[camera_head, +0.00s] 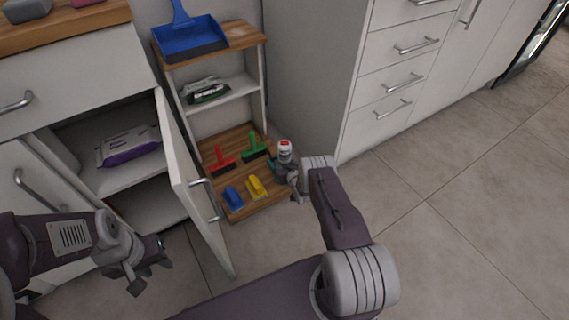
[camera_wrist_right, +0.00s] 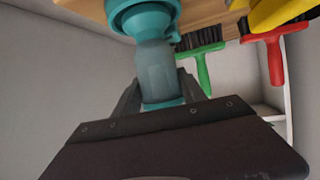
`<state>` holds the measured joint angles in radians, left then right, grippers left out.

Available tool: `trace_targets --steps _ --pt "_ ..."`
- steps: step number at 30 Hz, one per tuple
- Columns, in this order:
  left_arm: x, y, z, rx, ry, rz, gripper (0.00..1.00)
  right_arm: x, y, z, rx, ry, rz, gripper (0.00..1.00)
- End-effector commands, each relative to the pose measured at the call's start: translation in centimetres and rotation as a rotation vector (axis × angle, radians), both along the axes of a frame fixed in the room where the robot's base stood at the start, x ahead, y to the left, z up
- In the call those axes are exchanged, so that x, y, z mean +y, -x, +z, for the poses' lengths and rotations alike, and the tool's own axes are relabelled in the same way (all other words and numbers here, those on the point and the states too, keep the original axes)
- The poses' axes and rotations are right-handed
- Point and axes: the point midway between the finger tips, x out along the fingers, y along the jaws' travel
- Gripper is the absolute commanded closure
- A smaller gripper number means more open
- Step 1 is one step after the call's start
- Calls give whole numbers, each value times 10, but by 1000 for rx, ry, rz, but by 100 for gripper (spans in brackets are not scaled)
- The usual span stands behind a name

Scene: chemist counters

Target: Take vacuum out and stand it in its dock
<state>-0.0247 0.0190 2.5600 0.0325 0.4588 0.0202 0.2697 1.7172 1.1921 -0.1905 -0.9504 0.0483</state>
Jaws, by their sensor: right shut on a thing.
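The vacuum (camera_wrist_right: 155,75), teal with a grey-blue neck, is between the fingers of my right gripper (camera_wrist_right: 160,97) in the right wrist view. In the head view the right gripper (camera_head: 294,184) is at the right front of the low wooden shelf board, mostly covering the teal vacuum (camera_head: 273,169). A grey, red-and-white topped part (camera_head: 285,150) shows just above it; I cannot tell if it belongs to the vacuum. My left gripper (camera_head: 152,276) is open and empty in front of the open cabinet. I cannot make out a dock.
Red, green, blue and yellow brushes lie on the low wooden board (camera_head: 232,213). A blue dustpan (camera_head: 188,38) is on the shelf unit's top. The open cabinet door (camera_head: 190,190) stands between the left gripper and the shelf unit. Floor (camera_head: 440,240) at right is clear.

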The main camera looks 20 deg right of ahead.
Motion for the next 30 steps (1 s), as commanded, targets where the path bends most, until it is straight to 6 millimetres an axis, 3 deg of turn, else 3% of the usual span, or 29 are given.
trace_targets --steps 11,12,13,22,30 --pt "0 0 -7 0 0 0 64 0 -1 -6 -5 1 0 100" --pt "0 0 -7 0 0 0 64 0 -1 -5 -5 1 0 46" --pt "0 0 -7 0 0 0 64 0 -1 -5 -5 1 0 43" --pt "0 0 -5 0 0 0 64 0 1 -7 4 0 0 43" --pt "0 0 25 0 0 0 64 0 7 0 2 0 0 43"
